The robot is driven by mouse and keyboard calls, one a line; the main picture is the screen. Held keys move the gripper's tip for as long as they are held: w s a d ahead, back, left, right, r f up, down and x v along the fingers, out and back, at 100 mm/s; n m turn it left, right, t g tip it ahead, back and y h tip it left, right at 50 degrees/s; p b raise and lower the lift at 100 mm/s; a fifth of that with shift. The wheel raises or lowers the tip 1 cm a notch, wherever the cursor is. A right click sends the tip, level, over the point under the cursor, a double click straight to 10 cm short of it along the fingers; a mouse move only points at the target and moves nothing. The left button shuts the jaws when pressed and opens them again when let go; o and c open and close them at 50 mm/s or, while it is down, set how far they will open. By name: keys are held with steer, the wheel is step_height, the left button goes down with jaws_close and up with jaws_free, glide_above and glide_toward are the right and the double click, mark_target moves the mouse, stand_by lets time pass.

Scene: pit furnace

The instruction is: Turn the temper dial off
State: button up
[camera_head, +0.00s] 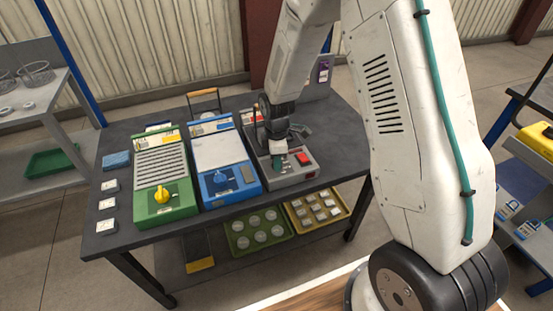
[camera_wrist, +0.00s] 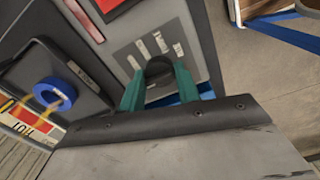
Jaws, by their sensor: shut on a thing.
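A grey control unit (camera_head: 304,170) with a red button (camera_head: 303,158) stands at the right of the dark table. My gripper (camera_head: 284,163) reaches down to its front panel from above. In the wrist view, its two teal fingers (camera_wrist: 159,84) are shut on a dark round dial (camera_wrist: 159,66), one finger on each side. Small pale label plates (camera_wrist: 161,42) lie around the dial on the grey panel. The dial's pointer and lettering cannot be read, and the fingers hide part of it. In the head view the dial is hidden behind my gripper.
Trays (camera_head: 233,251) hold discs and blocks on the shelf below. A blue ring (camera_wrist: 60,92) shows in the wrist view.

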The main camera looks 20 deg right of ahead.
stand_by(0.3)
steer(key=o, duration=0.9)
steer(key=shift+o, duration=0.2)
step_height(320, 180, up, 8)
steer(key=shift+f, duration=0.1)
